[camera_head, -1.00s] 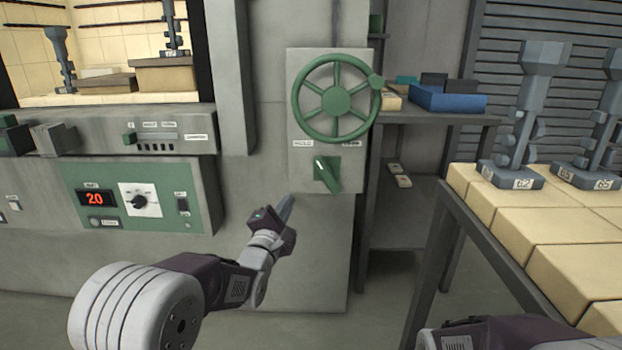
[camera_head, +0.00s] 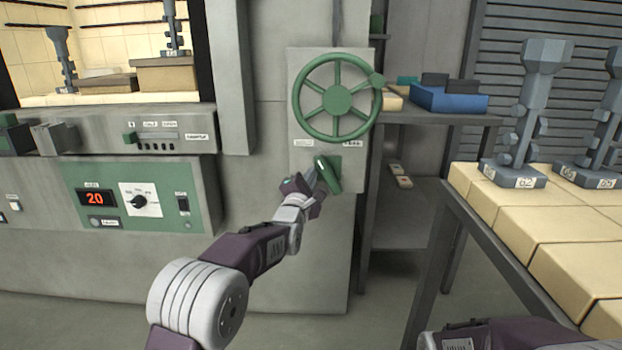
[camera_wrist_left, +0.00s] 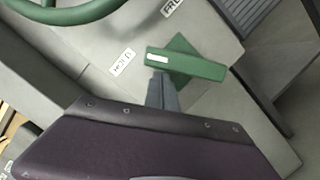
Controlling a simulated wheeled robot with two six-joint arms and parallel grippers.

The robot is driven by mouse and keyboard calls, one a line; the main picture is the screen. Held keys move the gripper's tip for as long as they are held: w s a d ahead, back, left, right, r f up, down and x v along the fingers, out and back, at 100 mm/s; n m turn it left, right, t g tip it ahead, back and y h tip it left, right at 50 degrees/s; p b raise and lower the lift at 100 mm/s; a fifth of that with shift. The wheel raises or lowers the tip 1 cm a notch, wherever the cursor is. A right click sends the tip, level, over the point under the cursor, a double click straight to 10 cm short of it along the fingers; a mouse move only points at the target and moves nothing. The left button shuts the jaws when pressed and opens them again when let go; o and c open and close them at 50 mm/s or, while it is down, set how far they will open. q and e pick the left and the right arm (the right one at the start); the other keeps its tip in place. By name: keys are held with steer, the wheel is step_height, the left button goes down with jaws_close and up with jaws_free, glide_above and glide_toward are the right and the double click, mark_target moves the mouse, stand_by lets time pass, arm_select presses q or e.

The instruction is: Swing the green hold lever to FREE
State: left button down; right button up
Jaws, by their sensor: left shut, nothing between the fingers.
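The green hold lever (camera_head: 329,175) sits on a square green plate on the grey panel, below the green handwheel. It slants from upper left to lower right. In the left wrist view the lever (camera_wrist_left: 195,66) has its white-marked end toward the HOLD label (camera_wrist_left: 122,62); the FREE label (camera_wrist_left: 172,8) is farther up. My left gripper (camera_head: 313,172) is shut and empty, with its fingertips close against the lever's left side. In the left wrist view the fingertips (camera_wrist_left: 161,85) meet the lever's near edge by its marked end; I cannot tell whether they touch. My right gripper is out of view.
The green handwheel (camera_head: 337,99) is just above the lever. A control panel with a red display (camera_head: 95,198) is at left. A shelf with a blue box (camera_head: 449,99) stands to the right, and a block-topped table (camera_head: 540,235) is at far right.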

mark_target(325, 163)
arm_select(q)
steer(key=shift+r, duration=0.15)
steer(key=shift+r+m+p, duration=0.1)
steer(key=shift+m+p, duration=0.3)
steer(key=shift+r+m+p, duration=0.25)
steer(key=shift+m+p, duration=0.15)
steer(key=shift+m, duration=0.1)
steer(key=m+p, duration=0.2)
steer(key=d+r+m+g+p, duration=0.1)
steer(key=m+p, duration=0.1)
steer(key=r+m+g+p, duration=0.1)
steer(key=m+p, duration=0.1)
steer(key=shift+d+r, duration=0.2)
steer(key=shift+d, duration=0.2)
steer(key=shift+d+m+p, duration=0.4)
steer(key=shift+m+p, duration=0.3)
steer(key=shift+m, duration=0.2)
steer(key=shift+d+r, duration=0.1)
steer(key=shift+d, duration=0.4)
